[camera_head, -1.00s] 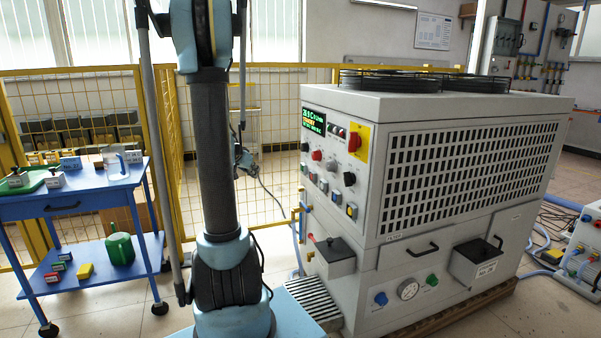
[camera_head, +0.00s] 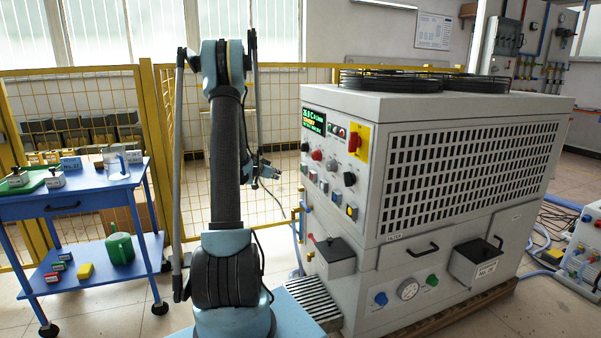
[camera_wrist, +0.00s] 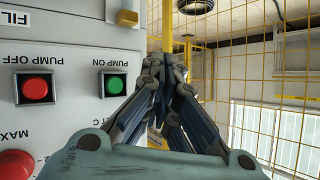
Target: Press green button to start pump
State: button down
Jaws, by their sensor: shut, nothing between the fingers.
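The green PUMP ON button (camera_wrist: 115,84) sits in a square black frame on the grey panel, upside down in the wrist view. The red PUMP OFF button (camera_wrist: 34,88) is to its left. My gripper (camera_wrist: 165,68) is shut and empty, to the right of the green button and apart from it in the picture. In the head view my gripper (camera_head: 272,170) is small, just left of the heater cabinet's (camera_head: 364,112) control panel. I cannot single out the green button there.
A large red knob (camera_wrist: 14,164) is at the wrist view's lower left corner. A yellow mesh fence (camera_head: 100,95) runs behind my arm. A blue cart (camera_head: 90,203) with small items stands left. A grey box (camera_head: 335,262) juts from the cabinet front.

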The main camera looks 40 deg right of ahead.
jog(key=s+d, duration=0.2)
jog(key=d, duration=0.6)
jog(key=shift+d, duration=0.25)
jog(key=shift+s+d, duration=0.1)
dwell(1.5)
jog(key=shift+s+d, duration=0.1)
jog(key=shift+d, duration=0.25)
jog(key=shift+s+d+r, duration=0.1)
jog(key=shift+d, duration=0.35)
dwell(1.1)
jog(key=shift+a, duration=0.1)
jog(key=shift+w+a, duration=0.2)
jog(key=shift+a, duration=0.6)
jog(key=shift+w+a, duration=0.2)
jog(key=shift+a, duration=0.6)
jog(key=shift+w+a, duration=0.15)
jog(key=shift+a, duration=0.65)
jog(key=shift+w+a, duration=0.2)
jog(key=shift+a, duration=0.6)
